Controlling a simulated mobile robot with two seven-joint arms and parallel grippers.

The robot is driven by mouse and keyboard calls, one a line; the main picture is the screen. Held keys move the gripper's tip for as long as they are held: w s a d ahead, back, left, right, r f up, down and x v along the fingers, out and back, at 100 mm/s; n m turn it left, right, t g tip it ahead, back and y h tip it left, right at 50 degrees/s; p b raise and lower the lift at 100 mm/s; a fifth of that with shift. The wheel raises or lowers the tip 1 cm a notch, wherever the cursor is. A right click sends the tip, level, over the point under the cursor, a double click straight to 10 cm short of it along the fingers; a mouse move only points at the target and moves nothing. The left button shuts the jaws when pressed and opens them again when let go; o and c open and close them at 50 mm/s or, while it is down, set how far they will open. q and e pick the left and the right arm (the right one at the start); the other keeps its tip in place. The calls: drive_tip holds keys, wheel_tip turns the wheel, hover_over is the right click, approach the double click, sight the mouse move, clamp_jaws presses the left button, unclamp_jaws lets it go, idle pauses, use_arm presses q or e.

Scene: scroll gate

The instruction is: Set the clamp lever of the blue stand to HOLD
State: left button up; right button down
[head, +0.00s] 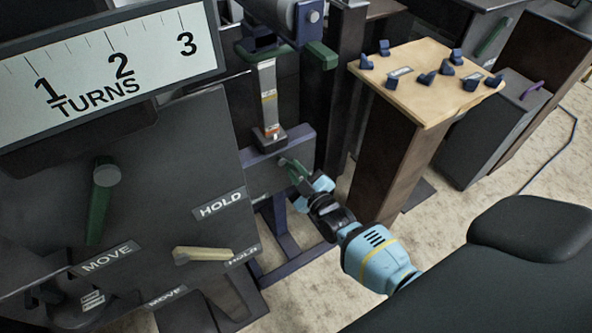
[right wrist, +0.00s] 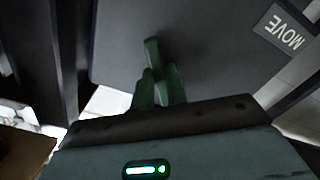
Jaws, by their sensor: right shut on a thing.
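The blue stand (head: 287,225) has a grey plate low on its front with a small green clamp lever (head: 285,163) pivoted on it. My right gripper (head: 300,178) reaches in from the lower right and is shut on the lever. In the right wrist view the green lever (right wrist: 152,52) rises from between my fingers (right wrist: 156,92) against the grey plate (right wrist: 205,45). A MOVE label (right wrist: 284,32) is on that plate, upside down, away from the lever. No HOLD label of this plate shows; in the head view the gripper covers part of the plate. My left gripper is not in view.
A large grey panel (head: 150,150) at left carries another green lever (head: 99,205), hanging down, and HOLD and MOVE labels. A cream lever (head: 205,254) sits below it. A wooden-topped pedestal (head: 430,108) with small blue pieces stands close right of the stand. A dark chair (head: 530,235) is lower right.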

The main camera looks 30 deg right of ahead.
drive_tip(key=c, duration=1.4)
unclamp_jaws()
drive_tip(key=s+p, duration=0.2)
drive_tip(key=s, duration=0.5)
drive_tip(key=shift+s+d, duration=0.2)
drive_tip(key=shift+s, duration=0.2)
